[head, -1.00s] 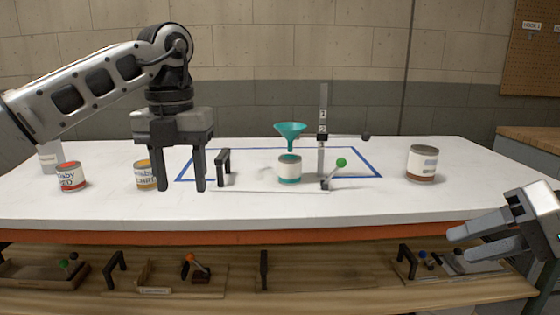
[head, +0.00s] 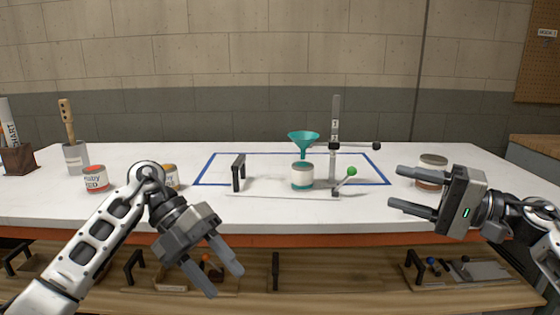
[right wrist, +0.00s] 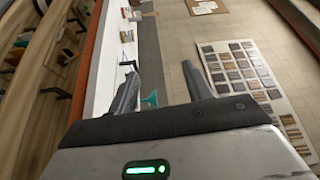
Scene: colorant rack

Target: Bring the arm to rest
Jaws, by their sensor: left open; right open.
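My left gripper (head: 212,268) is open and empty, pointing down and to the right in front of the table's front edge in the head view. My right gripper (head: 395,190) is open and empty at the right, its fingers pointing left, in front of the brown-banded can (head: 432,162), which it partly overlaps in the picture. It also shows in the right wrist view (right wrist: 160,85), with nothing between its fingers. A teal funnel (head: 303,138) on a stand (head: 335,130) sits above a teal-banded can (head: 302,177) inside the blue outline.
The white table (head: 260,215) carries a red can (head: 95,179), a yellow can (head: 171,175) partly behind my left arm, and a brush in a grey pot (head: 76,157) at the left. A wooden shelf (head: 330,285) lies below.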

